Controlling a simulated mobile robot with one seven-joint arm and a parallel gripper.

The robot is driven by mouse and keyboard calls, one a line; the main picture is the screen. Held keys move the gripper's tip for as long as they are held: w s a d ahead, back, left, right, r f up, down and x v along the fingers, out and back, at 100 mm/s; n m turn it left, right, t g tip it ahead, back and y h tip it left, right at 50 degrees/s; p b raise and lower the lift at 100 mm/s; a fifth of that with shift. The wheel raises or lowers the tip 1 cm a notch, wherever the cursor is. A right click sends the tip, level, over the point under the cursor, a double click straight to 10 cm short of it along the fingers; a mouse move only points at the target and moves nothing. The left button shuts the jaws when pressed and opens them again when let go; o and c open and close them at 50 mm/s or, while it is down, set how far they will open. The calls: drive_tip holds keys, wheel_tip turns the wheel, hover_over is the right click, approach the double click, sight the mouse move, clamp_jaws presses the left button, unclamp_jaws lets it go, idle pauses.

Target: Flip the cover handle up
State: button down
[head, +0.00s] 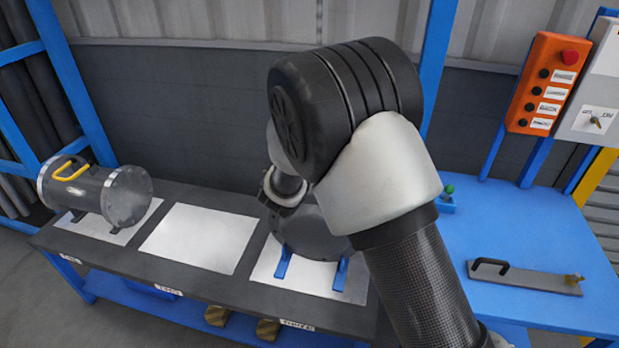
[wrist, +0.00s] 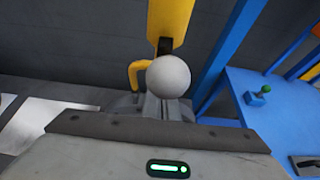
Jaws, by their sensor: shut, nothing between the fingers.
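The dark grey round cover (head: 312,238) sits on blue supports on a white sheet on the bench; my arm hides much of it in the head view. In the wrist view a yellow curved handle (wrist: 138,74) stands beyond my gripper (wrist: 165,106), slightly left, above grey metal. A white ball (wrist: 168,77) is straight ahead of my gripper, below a yellow bar (wrist: 167,20) with a dark end. My gripper looks shut and empty. I cannot tell whether it touches the handle or the ball.
A grey flanged shell (head: 100,190) with a yellow handle lies at the bench's left. A bare white sheet (head: 200,238) lies between. On the right, a blue table (head: 520,235) holds a flat metal bar (head: 525,277) with a black handle. An orange button box (head: 546,84) hangs behind.

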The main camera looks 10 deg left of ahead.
drive_tip(key=shift+w+r, duration=0.2)
drive_tip(key=shift+w, duration=0.1)
drive_tip(key=shift+s, duration=0.1)
idle(0.3)
drive_tip(key=v, duration=1.7)
drive_tip(key=shift+b, duration=0.4)
drive_tip(key=shift+s+a+r, duration=0.1)
